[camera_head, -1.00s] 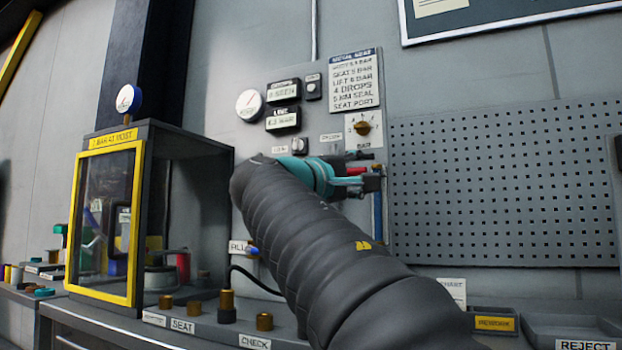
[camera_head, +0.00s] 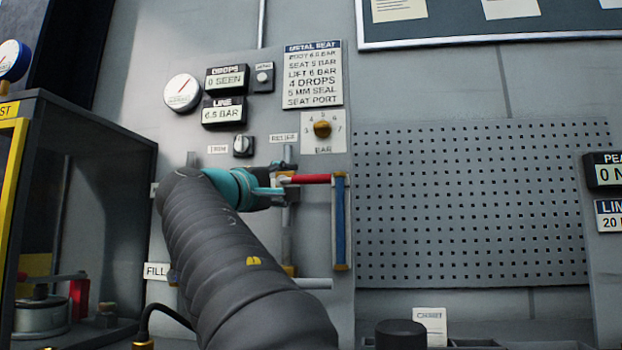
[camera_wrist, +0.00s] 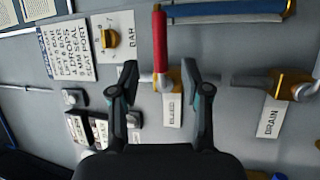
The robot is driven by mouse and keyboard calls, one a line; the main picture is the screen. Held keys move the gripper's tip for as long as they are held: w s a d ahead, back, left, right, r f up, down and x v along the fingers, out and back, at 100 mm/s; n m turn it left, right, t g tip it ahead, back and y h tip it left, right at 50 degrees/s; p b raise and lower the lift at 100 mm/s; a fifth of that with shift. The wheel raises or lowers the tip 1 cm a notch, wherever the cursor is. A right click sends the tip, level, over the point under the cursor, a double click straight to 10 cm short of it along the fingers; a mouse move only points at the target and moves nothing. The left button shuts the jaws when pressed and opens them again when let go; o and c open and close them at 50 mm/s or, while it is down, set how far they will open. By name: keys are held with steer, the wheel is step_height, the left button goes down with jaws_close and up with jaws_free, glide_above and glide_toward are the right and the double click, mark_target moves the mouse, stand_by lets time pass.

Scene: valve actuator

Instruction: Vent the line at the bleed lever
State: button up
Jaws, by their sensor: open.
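The bleed lever has a red handle (camera_wrist: 159,45). In the wrist view its lower end meets a metal and brass fitting (camera_wrist: 162,82) above a BLEED label (camera_wrist: 172,110). My gripper (camera_wrist: 160,76) is open, its two fingers on either side of the lever's lower end in the picture. I see no clear contact, and the depth gap is hard to judge. In the head view the red handle (camera_head: 308,179) lies level, pointing right. My teal-banded gripper (camera_head: 272,191) is at its left end and partly hides the fitting. The LINE display (camera_head: 222,112) seems to read 6.5 BAR.
A DRAIN label (camera_wrist: 269,121) and brass fitting (camera_wrist: 291,82) lie right of the wrist view. A pressure knob (camera_head: 322,129) is above. A glazed cabinet (camera_head: 88,120) stands left; a perforated panel (camera_head: 470,200) is right.

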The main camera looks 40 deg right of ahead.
mark_target(311, 179)
steer(key=p+x, duration=0.2)
steer(key=x, duration=0.8)
steer(key=shift+a, duration=0.1)
jaws_close()
